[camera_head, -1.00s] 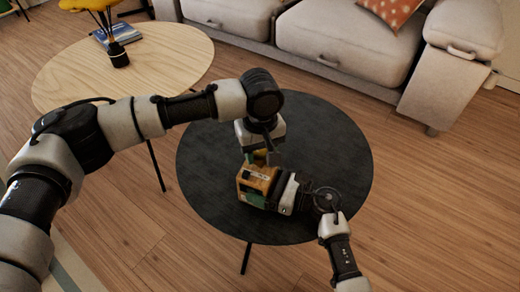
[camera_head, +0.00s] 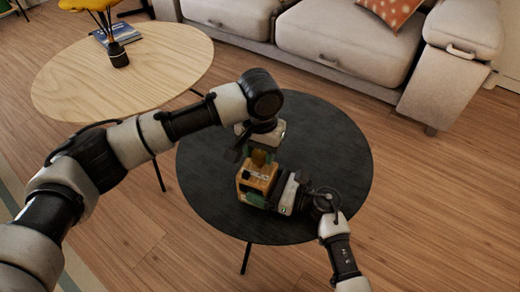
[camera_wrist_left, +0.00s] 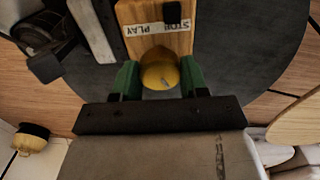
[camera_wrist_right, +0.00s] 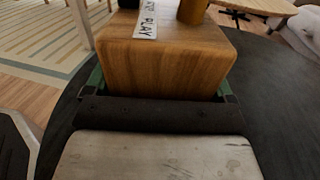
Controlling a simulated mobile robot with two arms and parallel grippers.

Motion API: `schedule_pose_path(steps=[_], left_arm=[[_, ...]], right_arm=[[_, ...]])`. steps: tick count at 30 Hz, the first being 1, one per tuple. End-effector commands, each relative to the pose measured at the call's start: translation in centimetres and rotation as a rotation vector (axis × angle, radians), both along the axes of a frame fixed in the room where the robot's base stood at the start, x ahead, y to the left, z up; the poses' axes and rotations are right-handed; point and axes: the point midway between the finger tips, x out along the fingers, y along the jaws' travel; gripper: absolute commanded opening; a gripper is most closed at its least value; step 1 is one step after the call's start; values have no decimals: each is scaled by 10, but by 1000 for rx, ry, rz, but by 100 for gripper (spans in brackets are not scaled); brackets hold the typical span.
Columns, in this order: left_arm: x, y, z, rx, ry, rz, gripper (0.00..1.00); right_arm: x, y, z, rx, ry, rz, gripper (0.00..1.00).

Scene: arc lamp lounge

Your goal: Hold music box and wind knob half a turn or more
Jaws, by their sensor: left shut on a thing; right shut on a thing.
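The music box (camera_head: 257,179) is a wooden block above the black round table. A white label reading STOP PLAY (camera_wrist_left: 157,29) and a black switch (camera_wrist_left: 172,12) are on its face. My right gripper (camera_wrist_right: 160,88) is shut around the box, one green finger on each side; its wooden side also shows in the right wrist view (camera_wrist_right: 170,60). A yellow knob (camera_wrist_left: 160,70) sticks out of the box. My left gripper (camera_wrist_left: 160,80) is shut on the knob, with green fingers on both sides. In the head view the knob (camera_head: 259,157) is partly covered by the left gripper.
The black table (camera_head: 325,150) is otherwise clear. A light wooden table (camera_head: 120,80) stands at the back left with a blue book (camera_head: 117,34) and a dark vase (camera_head: 117,55) with yellow on top. A beige sofa (camera_head: 330,40) is at the back.

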Motion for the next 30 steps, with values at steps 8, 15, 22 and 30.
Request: schedule_pose_path(steps=[8, 15, 22, 30], left_arm=[[0, 0, 1, -1, 1, -258, 20], [0, 0, 1, 0, 0, -445, 20], [0, 0, 1, -1, 0, -566, 20], [0, 0, 1, 0, 0, -629, 20]], right_arm=[[0, -1, -1, 0, 3, -2, 45], [0, -1, -1, 0, 3, -2, 45], [0, -1, -1, 0, 3, -2, 45], [0, -1, -1, 0, 3, -2, 45]])
